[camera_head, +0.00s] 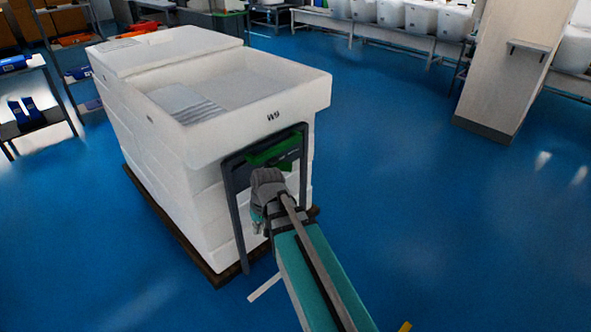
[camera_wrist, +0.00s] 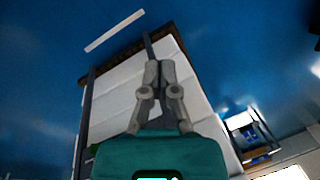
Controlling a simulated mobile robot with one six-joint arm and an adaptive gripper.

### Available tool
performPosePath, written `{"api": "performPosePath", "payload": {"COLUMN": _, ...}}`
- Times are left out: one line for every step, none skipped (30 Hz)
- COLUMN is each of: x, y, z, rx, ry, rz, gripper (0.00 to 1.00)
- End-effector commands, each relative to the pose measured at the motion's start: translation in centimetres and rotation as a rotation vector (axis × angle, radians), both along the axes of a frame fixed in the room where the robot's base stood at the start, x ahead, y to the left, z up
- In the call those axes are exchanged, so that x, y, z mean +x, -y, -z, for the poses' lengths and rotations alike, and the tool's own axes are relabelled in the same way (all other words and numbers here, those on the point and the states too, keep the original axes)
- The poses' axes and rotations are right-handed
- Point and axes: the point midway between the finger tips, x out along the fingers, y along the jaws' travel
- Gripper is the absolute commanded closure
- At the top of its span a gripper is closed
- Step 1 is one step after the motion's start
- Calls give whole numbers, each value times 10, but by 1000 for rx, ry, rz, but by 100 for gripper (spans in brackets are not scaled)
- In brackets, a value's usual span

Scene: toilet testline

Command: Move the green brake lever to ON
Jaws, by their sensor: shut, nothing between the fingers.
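The green brake lever (camera_head: 275,150) is a wide green piece near the top of a dark grey frame (camera_head: 234,207) on the near end of a white cart. My wrist, in the head view, is just in front of and below the lever and hides part of the frame. My gripper (camera_wrist: 158,68) shows in the wrist view with its two fingers together and nothing between them. A small green patch (camera_wrist: 94,150) at the left there may be the lever. Contact with the lever cannot be made out.
The white cart (camera_head: 215,140), marked W9, holds stacked white tubs on a dark base (camera_head: 180,232). Blue floor (camera_head: 440,220) is open to the right. A beige pillar (camera_head: 513,70) stands at the right. Shelves (camera_head: 35,110) with blue boxes are at the left.

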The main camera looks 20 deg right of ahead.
Motion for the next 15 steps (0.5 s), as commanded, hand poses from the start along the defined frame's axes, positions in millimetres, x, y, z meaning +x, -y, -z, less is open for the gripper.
{"api": "performPosePath", "payload": {"x": 19, "y": 5, "z": 18, "rx": 44, "ry": 14, "rz": 24, "gripper": 100}}
{"api": "performPosePath", "payload": {"x": 27, "y": 7, "z": 23, "rx": 72, "ry": 22, "rz": 36, "gripper": 100}}
{"api": "performPosePath", "payload": {"x": 39, "y": 10, "z": 28, "rx": 110, "ry": 37, "rz": 55, "gripper": 100}}
{"api": "performPosePath", "payload": {"x": 47, "y": 13, "z": 33, "rx": 139, "ry": 46, "rz": 67, "gripper": 100}}
{"api": "performPosePath", "payload": {"x": 55, "y": 15, "z": 36, "rx": 168, "ry": 56, "rz": 81, "gripper": 100}}
{"api": "performPosePath", "payload": {"x": 67, "y": 20, "z": 41, "rx": 207, "ry": 71, "rz": 101, "gripper": 100}}
{"api": "performPosePath", "payload": {"x": 75, "y": 23, "z": 45, "rx": 235, "ry": 83, "rz": 115, "gripper": 100}}
{"api": "performPosePath", "payload": {"x": 83, "y": 27, "z": 48, "rx": 264, "ry": 94, "rz": 129, "gripper": 100}}
{"api": "performPosePath", "payload": {"x": 94, "y": 32, "z": 52, "rx": 301, "ry": 109, "rz": 148, "gripper": 100}}
{"api": "performPosePath", "payload": {"x": 103, "y": 37, "z": 55, "rx": 330, "ry": 121, "rz": 163, "gripper": 100}}
{"api": "performPosePath", "payload": {"x": 111, "y": 41, "z": 58, "rx": 358, "ry": 135, "rz": 178, "gripper": 100}}
{"api": "performPosePath", "payload": {"x": 122, "y": 48, "z": 61, "rx": 395, "ry": 151, "rz": 197, "gripper": 100}}
{"api": "performPosePath", "payload": {"x": 130, "y": 53, "z": 64, "rx": 423, "ry": 163, "rz": 212, "gripper": 100}}
{"api": "performPosePath", "payload": {"x": 138, "y": 59, "z": 66, "rx": 451, "ry": 176, "rz": 228, "gripper": 100}}
{"api": "performPosePath", "payload": {"x": 149, "y": 67, "z": 69, "rx": 487, "ry": 195, "rz": 249, "gripper": 100}}
